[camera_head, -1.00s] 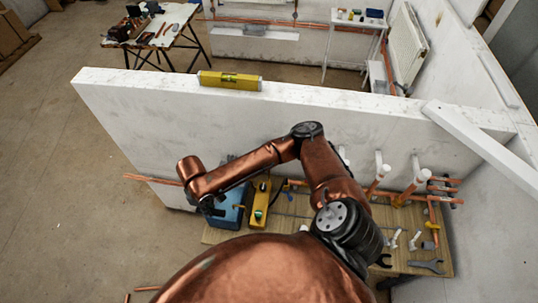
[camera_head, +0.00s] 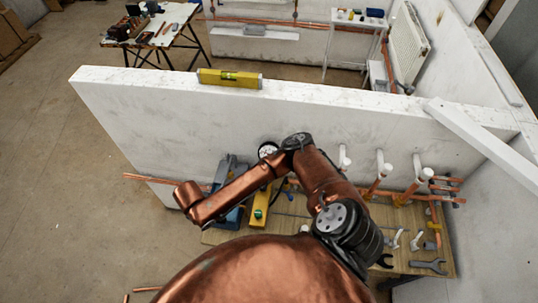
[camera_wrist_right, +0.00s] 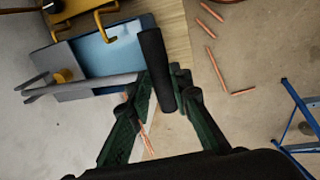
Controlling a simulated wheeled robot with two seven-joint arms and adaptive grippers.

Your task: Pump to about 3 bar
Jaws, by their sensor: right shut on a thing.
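The blue pump (camera_head: 232,217) stands on the wooden board, partly hidden by my right forearm in the head view. Its blue body (camera_wrist_right: 112,52) also shows in the right wrist view, with grey bars across it. My right gripper (camera_wrist_right: 164,82) is shut on a black cylindrical handle (camera_wrist_right: 152,45) beside the blue body. The head view does not show these fingers clearly. A round white gauge (camera_head: 267,149) shows above my right arm, but its reading is too small to tell. My left gripper is not in view.
A yellow case (camera_head: 260,203) stands right of the pump. A low white wall (camera_head: 150,110) stands behind, with a yellow level (camera_head: 230,78) on top.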

